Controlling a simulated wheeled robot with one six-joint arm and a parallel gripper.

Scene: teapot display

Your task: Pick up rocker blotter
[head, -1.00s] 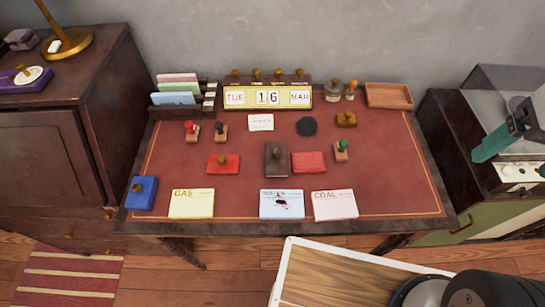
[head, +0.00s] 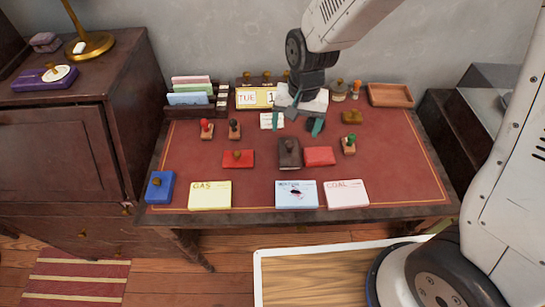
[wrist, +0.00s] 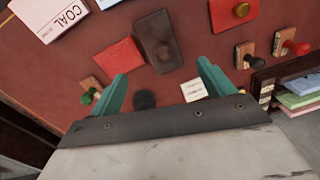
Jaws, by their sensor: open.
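The likely rocker blotter (head: 289,153) is a dark brown block with a round knob, lying mid-desk just left of a red pad (head: 320,156). It also shows in the wrist view (wrist: 158,57), at top centre, just beyond my fingertips. My gripper (head: 296,124) is open and empty above the back middle of the desk, behind the blotter. Its two teal fingers also show in the wrist view (wrist: 160,72), apart, with nothing between them in grasp. The gripper hides part of the calendar and a dark round object.
The red desk (head: 400,170) also holds a red block with a knob (head: 238,158), a green-topped stamp (head: 349,145) and a small white card (head: 271,121). GAS (head: 210,195) and COAL (head: 346,193) cards lie along the front. The calendar (head: 255,98) stands at the back.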

